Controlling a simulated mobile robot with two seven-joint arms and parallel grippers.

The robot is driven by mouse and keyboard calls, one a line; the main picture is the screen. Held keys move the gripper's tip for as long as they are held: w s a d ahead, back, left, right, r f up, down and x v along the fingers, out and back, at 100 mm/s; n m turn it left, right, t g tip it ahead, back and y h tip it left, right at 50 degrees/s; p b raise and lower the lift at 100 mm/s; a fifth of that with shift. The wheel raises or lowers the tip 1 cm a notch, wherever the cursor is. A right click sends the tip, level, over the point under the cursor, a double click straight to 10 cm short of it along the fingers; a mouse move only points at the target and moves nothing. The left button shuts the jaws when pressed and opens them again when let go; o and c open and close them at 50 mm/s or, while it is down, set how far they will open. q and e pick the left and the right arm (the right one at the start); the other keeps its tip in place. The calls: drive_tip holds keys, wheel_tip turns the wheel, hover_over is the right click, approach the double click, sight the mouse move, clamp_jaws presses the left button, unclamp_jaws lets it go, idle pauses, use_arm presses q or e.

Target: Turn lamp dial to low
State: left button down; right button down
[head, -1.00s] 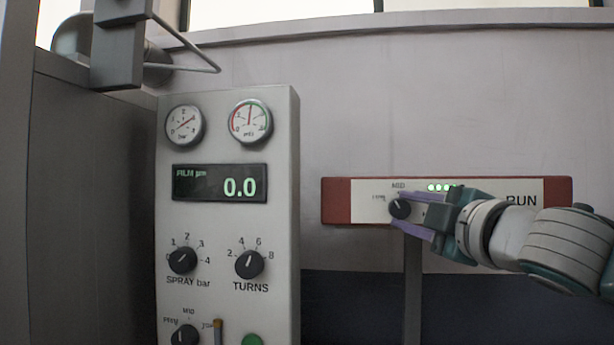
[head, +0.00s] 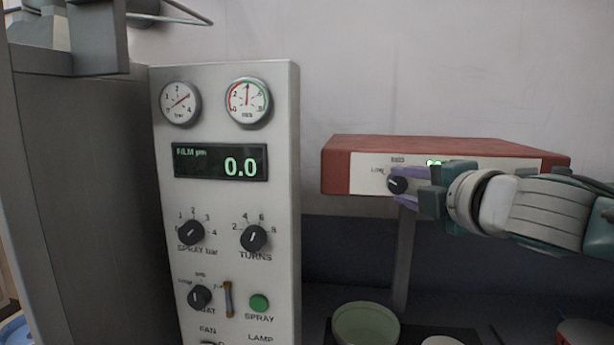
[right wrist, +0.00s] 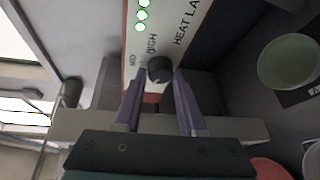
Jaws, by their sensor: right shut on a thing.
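The heat lamp box (head: 440,148) is red with a white front panel and stands on a grey post at the right of the head view. Its small black dial (head: 398,184) sits near the panel's left end, by the LOW and MID marks. The dial also shows in the right wrist view (right wrist: 160,68), near the HIGH mark. My right gripper (head: 403,186) has its purple fingers on either side of the dial and is shut on it. In the right wrist view the fingertips (right wrist: 160,74) flank the knob. I cannot tell exactly where the dial points.
A grey control panel (head: 289,200) with gauges, a 0.0 display (head: 220,162), several knobs and a green SPRAY button (head: 259,302) stands to the left. A green bowl (head: 366,325) is below the lamp box. The wall behind is bare.

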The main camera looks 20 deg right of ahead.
drive_tip(key=shift+c, duration=2.4)
unclamp_jaws()
drive_tip(key=s+a+r+b, duration=0.1)
drive_tip(key=s+b, duration=0.1)
drive_tip(key=s, duration=0.7)
drive_tip(key=shift+s+r, duration=0.2)
drive_tip(key=shift+s, duration=0.15)
